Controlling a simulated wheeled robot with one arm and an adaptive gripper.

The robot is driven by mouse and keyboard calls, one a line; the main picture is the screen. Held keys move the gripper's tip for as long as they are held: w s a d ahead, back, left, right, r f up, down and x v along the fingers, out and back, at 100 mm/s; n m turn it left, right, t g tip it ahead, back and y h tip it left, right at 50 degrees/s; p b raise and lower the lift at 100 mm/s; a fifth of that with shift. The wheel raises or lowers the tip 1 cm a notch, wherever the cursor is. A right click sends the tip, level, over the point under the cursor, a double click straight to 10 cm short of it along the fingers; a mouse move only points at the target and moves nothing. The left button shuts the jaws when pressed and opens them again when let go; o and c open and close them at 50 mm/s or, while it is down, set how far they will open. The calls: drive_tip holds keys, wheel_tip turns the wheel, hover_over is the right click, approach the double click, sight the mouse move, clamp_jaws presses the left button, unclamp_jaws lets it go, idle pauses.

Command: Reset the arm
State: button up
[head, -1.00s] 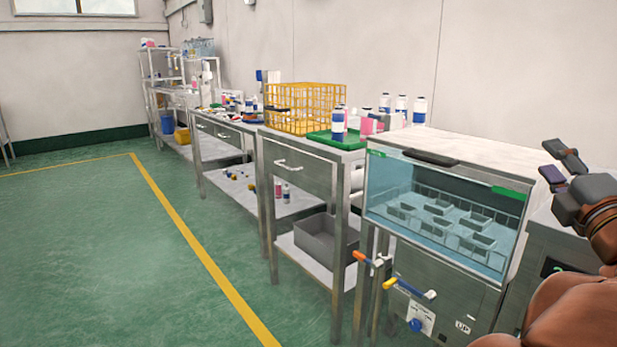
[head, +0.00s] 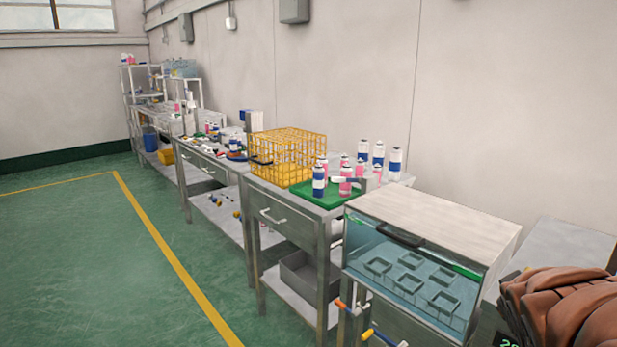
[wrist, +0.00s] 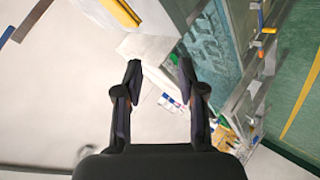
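My gripper (wrist: 160,80) shows in the wrist view with its two dark fingers apart and nothing between them. It hangs in free air, with the wall and the equipment some way beyond the fingertips. In the head view only part of my brown arm shows at the lower right corner, and the gripper itself is out of the picture there.
A glass-fronted water bath (head: 440,232) stands close at the right. Beside it a metal table (head: 290,228) holds a green tray (head: 328,199) with several bottles and a yellow wire crate (head: 285,155). More benches run leftward. The green floor (head: 70,270) at left is clear.

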drive_tip(key=s+a+r+m+g+y+p, duration=0.2)
drive_tip(key=s+a+g+y+p, duration=0.4)
drive_tip(key=s+a, duration=1.4)
drive_tip(key=s+g+p, duration=0.1)
drive_tip(key=g+p, duration=0.3)
drive_tip(key=p, duration=0.2)
drive_tip(key=shift+a+y+p, duration=0.3)
drive_tip(key=shift+p, duration=0.1)
drive_tip(key=shift+d, duration=0.15)
